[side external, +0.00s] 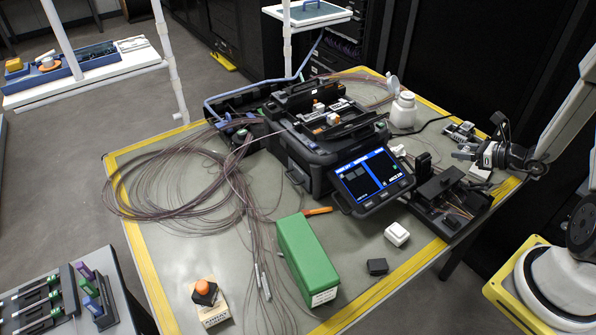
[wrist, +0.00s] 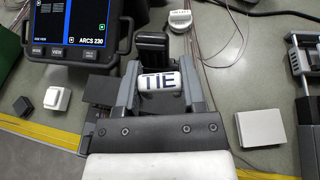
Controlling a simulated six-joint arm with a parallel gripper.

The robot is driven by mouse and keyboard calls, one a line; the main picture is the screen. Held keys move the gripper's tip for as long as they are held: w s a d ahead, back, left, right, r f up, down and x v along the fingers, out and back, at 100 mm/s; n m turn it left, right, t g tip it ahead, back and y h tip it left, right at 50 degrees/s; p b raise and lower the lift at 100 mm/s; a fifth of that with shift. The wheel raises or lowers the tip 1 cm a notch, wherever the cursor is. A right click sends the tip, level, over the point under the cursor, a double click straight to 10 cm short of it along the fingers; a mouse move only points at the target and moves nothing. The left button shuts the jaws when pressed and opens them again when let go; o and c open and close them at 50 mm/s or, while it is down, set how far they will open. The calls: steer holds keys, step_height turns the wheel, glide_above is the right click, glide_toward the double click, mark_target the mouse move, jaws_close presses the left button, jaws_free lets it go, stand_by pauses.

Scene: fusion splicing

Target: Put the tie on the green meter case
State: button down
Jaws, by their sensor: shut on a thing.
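The tie (wrist: 160,82) is a small white piece with dark "TIE" lettering. It sits between the fingers of my gripper (wrist: 160,80), which is shut on it. In the side external view my gripper (side external: 464,153) is at the right, over the table's right side, and the tie is too small to make out there. The green meter case (side external: 306,258) is a long green box with a white label on its near end, lying at the table's front middle. Its green edge also shows at the left of the wrist view (wrist: 8,42).
The splicer (side external: 312,150) with its lit screen (side external: 370,180) stands between my gripper and the case. A black tool tray (side external: 447,200), a white block (side external: 397,234) and a small black block (side external: 377,267) lie nearby. Loose fibre coils (side external: 165,185) cover the left side.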

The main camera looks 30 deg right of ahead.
steer(key=w+a+r+n+g+y, duration=0.1)
steer(key=a+r+n+g+y, duration=0.15)
steer(key=a, duration=0.55)
steer(key=w+a+r+n+g+y, duration=0.1)
steer(key=a+n+y, duration=0.2)
steer(key=a, duration=0.6)
steer(key=w+a+r+n+g+y, duration=0.1)
steer(key=a+r+n+g+y, duration=0.15)
steer(key=a, duration=0.55)
steer(key=s+a+r+n+g+y, duration=0.1)
steer(key=s+a+r+n+g, duration=0.1)
steer(key=s+a+n+g, duration=0.5)
steer(key=s+a+r+y, duration=0.15)
steer(key=s+a, duration=0.35)
steer(key=a, duration=0.6)
glide_above(306, 249)
steer(key=f, duration=0.8)
steer(key=shift+s+d+f, duration=0.15)
steer(key=shift+s+f, duration=0.05)
steer(key=shift+s, duration=0.15)
steer(key=shift+w+f, duration=0.35)
